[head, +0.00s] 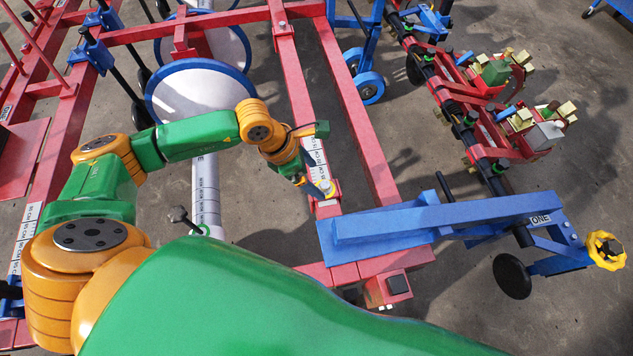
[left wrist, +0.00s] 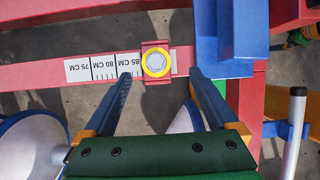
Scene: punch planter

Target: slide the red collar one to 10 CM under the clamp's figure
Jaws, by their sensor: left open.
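The red collar (head: 322,209) sits around the red rail with the white scale strip (head: 315,158), close to a blue block. In the left wrist view the collar (left wrist: 152,46) has a yellow-ringed grey knob on top, just right of the 85 CM mark. My left gripper (head: 314,180) is open above the rail. In the left wrist view its two blue fingers (left wrist: 160,75) are spread to either side of the collar, with gaps; whether they reach its height is unclear. A blue clamp-like arm (head: 540,220) marked ONE lies at right; any figure on it is unreadable. My right gripper is not seen.
The blue beam (head: 430,215) crosses the frame right of the collar. White discs with blue rims (head: 200,92) and a white graduated pipe (head: 206,185) stand left of the rail. Planter units (head: 495,75) are at the upper right. Bare floor shows between the rails.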

